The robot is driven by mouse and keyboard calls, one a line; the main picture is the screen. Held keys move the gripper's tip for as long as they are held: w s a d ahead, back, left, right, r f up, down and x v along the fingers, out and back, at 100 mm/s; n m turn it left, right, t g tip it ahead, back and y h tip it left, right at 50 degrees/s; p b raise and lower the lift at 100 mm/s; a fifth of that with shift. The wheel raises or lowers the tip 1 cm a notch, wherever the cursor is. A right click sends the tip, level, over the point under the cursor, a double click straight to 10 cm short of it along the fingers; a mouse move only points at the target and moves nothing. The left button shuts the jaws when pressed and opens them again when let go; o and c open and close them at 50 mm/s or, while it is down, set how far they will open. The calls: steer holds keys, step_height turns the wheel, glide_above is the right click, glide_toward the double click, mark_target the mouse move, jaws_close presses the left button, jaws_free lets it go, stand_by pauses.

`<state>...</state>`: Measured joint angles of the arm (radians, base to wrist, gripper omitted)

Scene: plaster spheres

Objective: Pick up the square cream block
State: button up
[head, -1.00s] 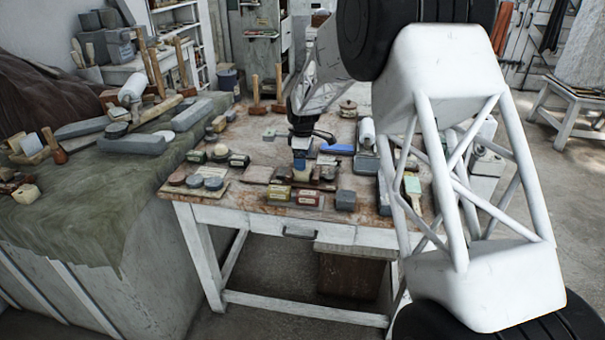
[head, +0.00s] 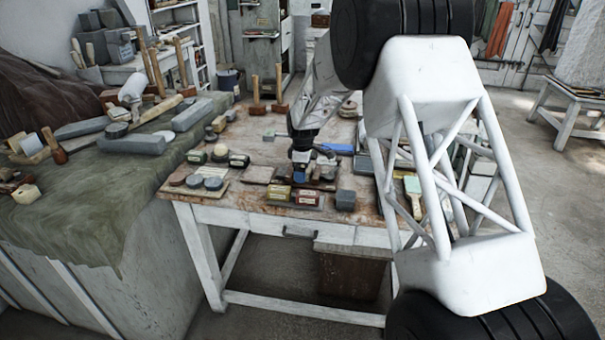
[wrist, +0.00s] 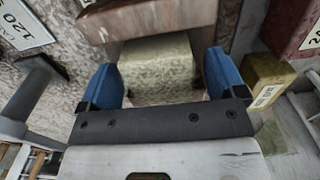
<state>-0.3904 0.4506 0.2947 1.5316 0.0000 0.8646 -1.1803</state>
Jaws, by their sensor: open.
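In the wrist view, a square-looking cream block (wrist: 158,66) with a mottled surface lies between the two blue fingers of my gripper (wrist: 163,82). The fingers are apart, one on each side of the block, with a narrow gap showing beside them. The block's near lower part is hidden behind the dark gripper bar. In the head view, my gripper (head: 300,176) is low over the front middle of the table, and the block cannot be made out there.
A reddish-brown piece (wrist: 150,18) lies just beyond the block. Yellow (head: 278,193) and red (head: 308,198) labelled boxes stand close in front of my gripper. A dark grey cube (head: 345,200) is to the right. Round discs (head: 195,181) lie at the left.

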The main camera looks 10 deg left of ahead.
steer(key=c, duration=1.2)
steer(key=shift+r, duration=0.1)
steer(key=shift+r, duration=0.7)
step_height(320, 180, up, 2)
steer(key=shift+r, duration=0.1)
steer(key=s+d, duration=0.2)
steer(key=s, duration=0.3)
steer(key=s+d, duration=0.2)
steer(key=s, duration=0.3)
steer(key=s+d+r, duration=0.1)
steer(key=s+d, duration=0.1)
steer(key=s, duration=0.3)
steer(key=shift+r, duration=0.1)
steer(key=shift+w, duration=0.1)
